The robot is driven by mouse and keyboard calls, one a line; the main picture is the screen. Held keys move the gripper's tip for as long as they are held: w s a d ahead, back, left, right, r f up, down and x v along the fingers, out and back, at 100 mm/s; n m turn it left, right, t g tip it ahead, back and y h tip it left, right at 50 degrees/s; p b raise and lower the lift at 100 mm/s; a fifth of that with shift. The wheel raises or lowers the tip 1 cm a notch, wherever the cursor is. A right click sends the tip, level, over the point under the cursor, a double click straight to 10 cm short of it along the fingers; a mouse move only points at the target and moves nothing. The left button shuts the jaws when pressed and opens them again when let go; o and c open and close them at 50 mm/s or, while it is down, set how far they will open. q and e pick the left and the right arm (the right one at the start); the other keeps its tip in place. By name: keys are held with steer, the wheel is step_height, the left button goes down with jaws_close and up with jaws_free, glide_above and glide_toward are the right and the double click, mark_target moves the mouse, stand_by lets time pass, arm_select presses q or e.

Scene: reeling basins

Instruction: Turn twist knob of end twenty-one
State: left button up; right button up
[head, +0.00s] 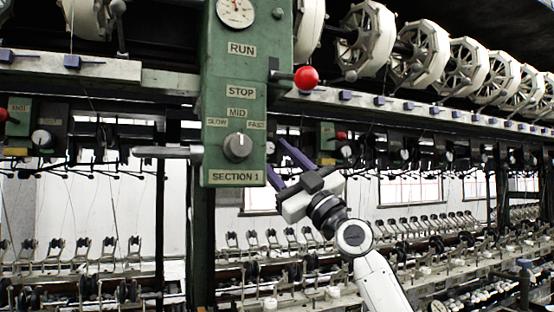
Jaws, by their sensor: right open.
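No end number is readable, so I cannot tell which part is the twist knob of end twenty-one. A green control box (233,75) fills the upper middle, with a grey rotary knob (238,147) under SLOW, MID and FAST labels and a SECTION 1 plate below. My right gripper (275,153) is open, its dark purple fingers pointing up and left beside the box's lower right edge. Nothing shows between the fingers. I cannot tell whether it touches the box. My left gripper is out of view.
A red ball-ended lever (307,78) sticks out right of the box, and a grey bar (167,152) sticks out left. White reels (421,55) line the upper right. Rows of small fittings (405,226) run along the bench below.

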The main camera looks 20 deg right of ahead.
steer(key=b+v, duration=0.1)
steer(key=v, duration=0.9)
steer(key=shift+b, duration=0.4)
steer(key=shift+f, duration=0.15)
